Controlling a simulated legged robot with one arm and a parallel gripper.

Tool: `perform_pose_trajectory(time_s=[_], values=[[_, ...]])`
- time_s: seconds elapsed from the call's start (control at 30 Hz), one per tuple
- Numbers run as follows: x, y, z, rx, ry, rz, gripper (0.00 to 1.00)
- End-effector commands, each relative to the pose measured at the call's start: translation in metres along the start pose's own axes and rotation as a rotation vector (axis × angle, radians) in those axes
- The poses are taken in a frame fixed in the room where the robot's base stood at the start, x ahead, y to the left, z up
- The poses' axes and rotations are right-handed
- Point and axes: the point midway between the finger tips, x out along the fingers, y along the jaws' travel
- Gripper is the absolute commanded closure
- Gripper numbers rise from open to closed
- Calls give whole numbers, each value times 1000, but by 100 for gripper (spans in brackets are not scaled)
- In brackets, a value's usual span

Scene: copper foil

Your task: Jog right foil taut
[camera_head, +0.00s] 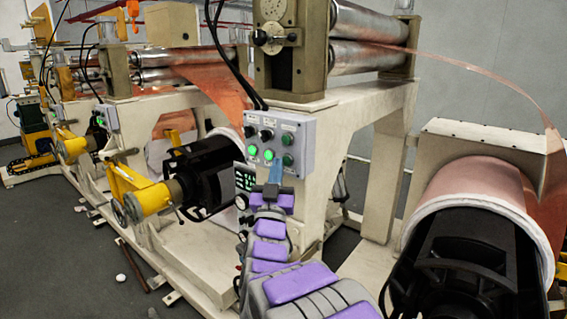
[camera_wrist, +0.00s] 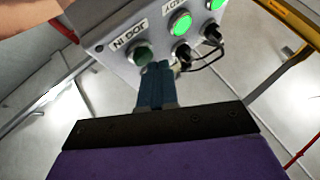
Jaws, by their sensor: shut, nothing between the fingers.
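The grey control box (camera_head: 281,143) on the machine frame carries several buttons and knobs. Two green buttons are lit in its lower row, and a dark green button (camera_head: 287,160) is at lower right. My gripper (camera_head: 275,165) is shut and empty, its blue fingers pointing up at the box's lower edge. In the wrist view the fingertips (camera_wrist: 155,68) are close to a dark green button (camera_wrist: 143,55); I cannot tell whether they touch it. The right copper foil (camera_head: 490,70) bows in an arc from the rollers (camera_head: 370,40) down to the right roll (camera_head: 470,185).
A black-hubbed unit with a yellow arm (camera_head: 130,188) stands left of my arm. A black cable (camera_head: 225,55) hangs down to the box. The cream machine frame (camera_head: 345,105) surrounds the box. Grey floor (camera_head: 70,245) is open at lower left.

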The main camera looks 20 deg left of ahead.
Motion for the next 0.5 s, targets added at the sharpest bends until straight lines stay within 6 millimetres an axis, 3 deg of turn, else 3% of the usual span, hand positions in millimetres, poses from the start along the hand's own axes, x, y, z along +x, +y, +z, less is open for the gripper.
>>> perform_pose_trajectory(time_s=[0.5], values=[[4,2,3,0,-1,0,100]])
